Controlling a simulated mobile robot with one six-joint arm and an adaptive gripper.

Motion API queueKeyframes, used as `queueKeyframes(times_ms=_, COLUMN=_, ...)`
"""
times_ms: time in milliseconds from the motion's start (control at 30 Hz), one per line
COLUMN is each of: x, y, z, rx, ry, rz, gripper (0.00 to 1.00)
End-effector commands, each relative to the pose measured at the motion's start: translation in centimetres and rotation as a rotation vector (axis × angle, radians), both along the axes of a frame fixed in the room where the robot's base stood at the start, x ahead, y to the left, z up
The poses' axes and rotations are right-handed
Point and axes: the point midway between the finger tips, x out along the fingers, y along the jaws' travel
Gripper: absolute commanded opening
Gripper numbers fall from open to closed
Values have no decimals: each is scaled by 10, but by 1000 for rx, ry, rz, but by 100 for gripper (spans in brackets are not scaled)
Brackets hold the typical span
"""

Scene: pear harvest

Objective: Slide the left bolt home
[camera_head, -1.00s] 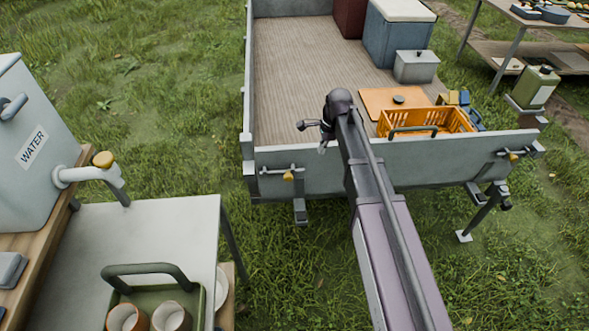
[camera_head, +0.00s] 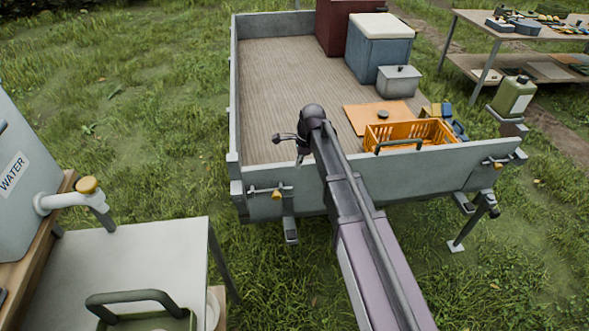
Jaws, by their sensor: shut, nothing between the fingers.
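The left bolt (camera_head: 277,193) is a grey bar with a yellow-orange knob, low on the left end of the trailer's raised grey tailgate (camera_head: 395,178). A similar right bolt (camera_head: 497,163) sits at the tailgate's right end. My gripper (camera_head: 277,137) is shut and empty, small and dark at the end of my arm. In the picture it appears above the left bolt, over the trailer bed behind the tailgate's top edge, apart from the bolt. Its fingertips are too small to see clearly. How far the left bolt is pushed in cannot be told.
The trailer bed (camera_head: 275,85) holds an orange crate (camera_head: 410,133), an orange board (camera_head: 360,117) and several boxes toward the right. A bench (camera_head: 130,265) with a water tank (camera_head: 22,175) stands at the left. Grass lies between bench and trailer.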

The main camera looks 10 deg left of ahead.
Motion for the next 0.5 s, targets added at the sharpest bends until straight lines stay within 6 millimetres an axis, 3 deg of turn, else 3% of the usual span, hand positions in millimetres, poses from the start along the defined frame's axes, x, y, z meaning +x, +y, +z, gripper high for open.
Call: queueKeyframes(times_ms=500, x=-2, y=7, z=-39, rx=0, ry=-1, rz=-1, gripper=0)
